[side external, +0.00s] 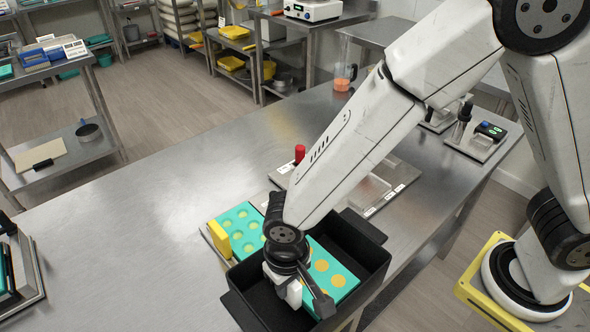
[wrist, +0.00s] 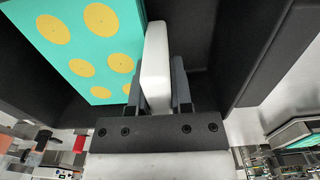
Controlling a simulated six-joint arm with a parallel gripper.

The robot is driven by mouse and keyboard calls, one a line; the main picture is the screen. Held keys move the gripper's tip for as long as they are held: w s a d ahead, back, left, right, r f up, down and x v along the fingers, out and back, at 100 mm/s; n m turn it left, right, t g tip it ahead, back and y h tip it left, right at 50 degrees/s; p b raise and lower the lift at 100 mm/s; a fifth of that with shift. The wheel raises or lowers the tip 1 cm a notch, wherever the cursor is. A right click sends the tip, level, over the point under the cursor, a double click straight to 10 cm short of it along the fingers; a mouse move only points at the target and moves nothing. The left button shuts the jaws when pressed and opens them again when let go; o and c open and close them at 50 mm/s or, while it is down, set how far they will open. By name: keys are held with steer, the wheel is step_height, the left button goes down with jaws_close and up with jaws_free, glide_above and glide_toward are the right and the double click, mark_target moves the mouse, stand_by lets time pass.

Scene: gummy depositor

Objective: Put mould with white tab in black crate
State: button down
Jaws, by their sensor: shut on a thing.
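The mould with the white tab (wrist: 155,60) is a teal slab (side external: 342,281) with orange-yellow round fillings, also seen at upper left in the wrist view (wrist: 113,48). My gripper (wrist: 158,92) is shut on the white tab, one finger on each side. In the side view my gripper (side external: 291,288) is low over the black crate (side external: 368,247), partly hiding the mould. The mould is within the crate's walls, and dark crate walls surround it in the wrist view (wrist: 245,45). I cannot tell whether it touches the crate floor.
Another teal mould (side external: 240,217) with a yellow tab (side external: 219,238) lies just left of the crate. A metal plate station with a red knob (side external: 299,153) is behind. The steel table (side external: 150,240) is clear to the left.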

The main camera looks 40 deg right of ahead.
steer(key=shift+f, duration=1.95)
steer(key=shift+f, duration=0.1)
steer(key=c, duration=0.5)
jaws_free()
steer(key=shift+c, duration=0.2)
steer(key=shift+r, duration=6.1)
steer(key=shift+d, duration=0.1)
